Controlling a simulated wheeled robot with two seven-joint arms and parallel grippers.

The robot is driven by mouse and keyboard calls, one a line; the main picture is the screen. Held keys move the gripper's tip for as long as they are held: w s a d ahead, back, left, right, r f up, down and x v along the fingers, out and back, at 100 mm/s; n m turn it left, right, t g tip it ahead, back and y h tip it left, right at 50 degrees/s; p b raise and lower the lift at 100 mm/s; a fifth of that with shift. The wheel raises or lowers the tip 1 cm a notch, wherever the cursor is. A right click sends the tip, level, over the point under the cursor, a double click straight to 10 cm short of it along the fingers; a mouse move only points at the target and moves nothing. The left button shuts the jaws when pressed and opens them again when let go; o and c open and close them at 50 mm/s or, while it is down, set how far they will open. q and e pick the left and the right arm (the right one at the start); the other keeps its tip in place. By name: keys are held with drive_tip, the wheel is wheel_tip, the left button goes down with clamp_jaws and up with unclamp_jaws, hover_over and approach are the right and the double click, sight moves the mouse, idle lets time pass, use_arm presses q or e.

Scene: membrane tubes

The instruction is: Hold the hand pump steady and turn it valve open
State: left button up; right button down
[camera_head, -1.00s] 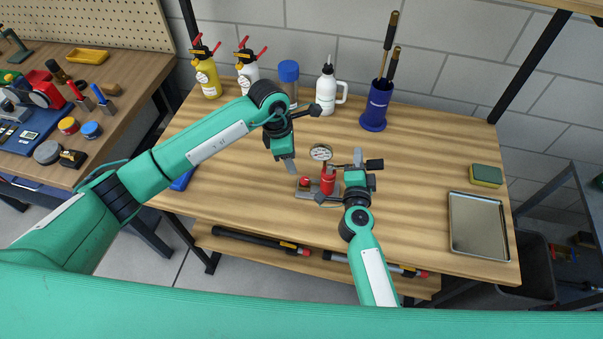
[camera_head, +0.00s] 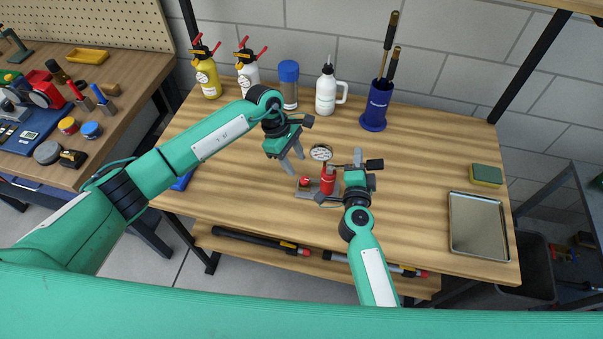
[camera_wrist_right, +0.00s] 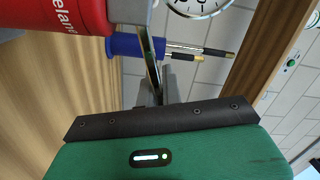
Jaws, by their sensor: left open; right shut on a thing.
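The hand pump has a red cylinder (camera_head: 327,181), a round white gauge (camera_head: 321,152) and a grey base (camera_head: 305,193). A small red valve knob (camera_head: 304,182) sits on the base, left of the cylinder. My right gripper (camera_head: 332,184) is shut on the pump's red cylinder from the right. The right wrist view shows the red cylinder (camera_wrist_right: 62,15) at top left and part of the gauge (camera_wrist_right: 197,4). My left gripper (camera_head: 294,165) is open and empty, with its fingers pointing down above and slightly left of the valve knob, apart from it.
Two spray bottles (camera_head: 207,75), a blue-capped jar (camera_head: 289,88), a white bottle (camera_head: 327,92) and a blue holder with tools (camera_head: 375,108) stand at the back. A metal tray (camera_head: 478,225) and sponge (camera_head: 486,175) lie at right. The table between is clear.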

sight(304, 179)
use_arm(q)
drive_tip(key=x, duration=0.6)
drive_tip(key=shift+f, duration=0.1)
drive_tip(key=shift+c, duration=0.5)
clamp_jaws()
drive_tip(key=shift+n+t, duration=0.3)
drive_tip(key=shift+n, duration=0.4)
drive_tip(key=shift+o, duration=0.5)
unclamp_jaws()
